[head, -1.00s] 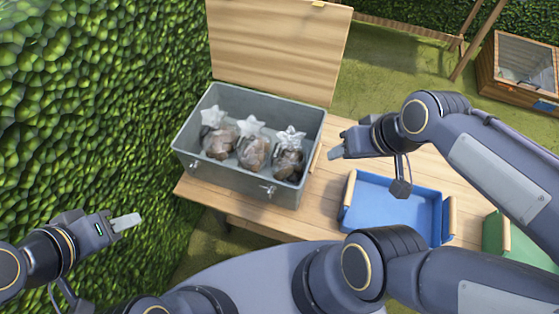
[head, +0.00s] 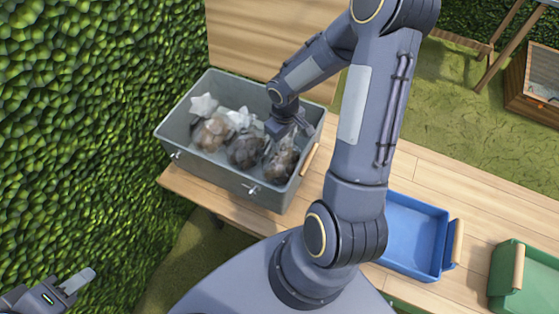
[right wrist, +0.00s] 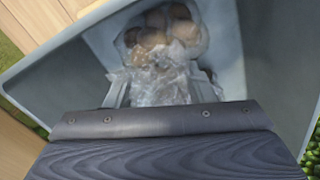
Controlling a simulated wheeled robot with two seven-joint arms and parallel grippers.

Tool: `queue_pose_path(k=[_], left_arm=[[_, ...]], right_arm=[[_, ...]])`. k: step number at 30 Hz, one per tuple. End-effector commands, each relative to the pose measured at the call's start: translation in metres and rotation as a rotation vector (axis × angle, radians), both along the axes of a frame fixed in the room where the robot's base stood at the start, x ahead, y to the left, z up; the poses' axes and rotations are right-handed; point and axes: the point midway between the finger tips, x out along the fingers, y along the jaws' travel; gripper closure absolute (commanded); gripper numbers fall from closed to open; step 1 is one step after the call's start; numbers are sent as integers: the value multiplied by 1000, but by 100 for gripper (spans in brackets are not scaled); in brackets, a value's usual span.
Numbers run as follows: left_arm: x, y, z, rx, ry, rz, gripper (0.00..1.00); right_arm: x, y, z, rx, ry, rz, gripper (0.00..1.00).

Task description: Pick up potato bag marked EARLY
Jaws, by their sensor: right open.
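Three clear bags of potatoes lie in a grey metal box: a left bag (head: 212,132), a middle bag (head: 245,151) and a right bag (head: 280,165). No EARLY mark is readable. My right gripper (head: 290,128) reaches down into the box at the top of the right bag, partly hiding it. In the right wrist view, a bag's crumpled clear top (right wrist: 160,85) lies between the open fingers, with its brown potatoes (right wrist: 165,28) beyond. My left gripper (head: 78,281) is empty at the lower left, far from the box; its finger gap is not clear.
The grey box (head: 225,180) stands open on a wooden table (head: 410,165), its raised wooden lid behind. A blue tray (head: 415,235) and a green tray (head: 530,275) are to the right. A leafy hedge (head: 90,120) is close on the left.

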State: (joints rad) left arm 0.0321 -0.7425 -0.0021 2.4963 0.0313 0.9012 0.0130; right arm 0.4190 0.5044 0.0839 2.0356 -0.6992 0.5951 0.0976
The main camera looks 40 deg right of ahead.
Motion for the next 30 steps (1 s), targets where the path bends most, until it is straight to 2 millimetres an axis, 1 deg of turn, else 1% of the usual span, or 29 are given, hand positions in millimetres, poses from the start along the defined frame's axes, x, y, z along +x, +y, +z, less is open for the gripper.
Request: queue_pose_path(k=[6, 9, 12, 18, 19, 30], left_arm=[[0, 0, 3, 0, 0, 0, 64], [0, 0, 2, 0, 0, 0, 64], [0, 0, 2, 0, 0, 0, 64], [0, 0, 2, 0, 0, 0, 64], [0, 0, 2, 0, 0, 0, 64], [0, 0, 2, 0, 0, 0, 64]], right_arm=[[2, 5, -32, 2, 4, 2, 51], [3, 4, -45, 1, 2, 0, 51], [3, 4, -50, 1, 1, -2, 51], [3, 4, -50, 0, 0, -2, 51], [3, 4, -50, 0, 0, -2, 52], [3, 4, -50, 0, 0, -2, 100]])
